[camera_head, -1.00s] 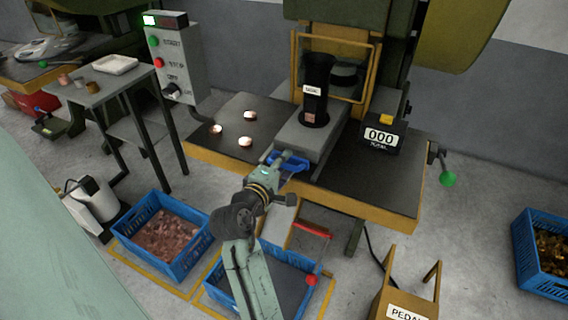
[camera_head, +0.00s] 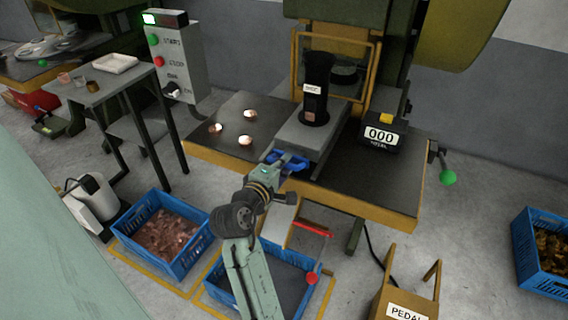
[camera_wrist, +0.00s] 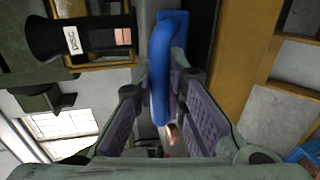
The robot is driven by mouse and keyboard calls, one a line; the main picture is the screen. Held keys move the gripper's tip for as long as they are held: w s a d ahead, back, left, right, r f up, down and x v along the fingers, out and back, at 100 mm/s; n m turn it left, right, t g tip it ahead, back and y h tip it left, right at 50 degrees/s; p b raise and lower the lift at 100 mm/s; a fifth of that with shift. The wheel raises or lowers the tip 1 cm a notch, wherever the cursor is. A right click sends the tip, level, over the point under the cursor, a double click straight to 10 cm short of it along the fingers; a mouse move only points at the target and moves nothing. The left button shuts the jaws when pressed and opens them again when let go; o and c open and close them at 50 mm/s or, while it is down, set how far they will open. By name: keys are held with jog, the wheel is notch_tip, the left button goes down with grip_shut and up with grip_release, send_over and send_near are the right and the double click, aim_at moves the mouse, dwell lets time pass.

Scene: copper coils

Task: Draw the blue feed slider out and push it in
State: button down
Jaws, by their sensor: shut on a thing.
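The blue feed slider (camera_head: 291,160) is at the front end of the grey feed block on the press table. In the wrist view its blue handle (camera_wrist: 164,70) runs between my two finger pads. My gripper (camera_head: 280,168) is shut on this handle; in the wrist view the gripper (camera_wrist: 168,105) has a pad on each side of it. The black disc tube (camera_head: 316,90) stands upright on the feed block (camera_head: 308,138) behind the slider. The slider's inner part is hidden in the block.
Three copper discs (camera_head: 246,140) lie on the table left of the block. A counter reading 000 (camera_head: 381,136) stands to the right. Blue crates (camera_head: 160,238) sit on the floor below. A yellow guard frame (camera_head: 372,70) is behind the tube.

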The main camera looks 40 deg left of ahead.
dwell(0.3)
jog(key=f+p+v, duration=0.1)
jog(key=v, duration=0.7)
jog(key=shift+s+f+p, duration=0.3)
jog(key=shift+s+f, duration=0.05)
jog(key=shift+f, duration=0.1)
jog(key=c, duration=1.6)
grip_release()
jog(key=shift+d+r, duration=0.1)
jog(key=v, duration=1.2)
jog(key=shift+c, duration=0.5)
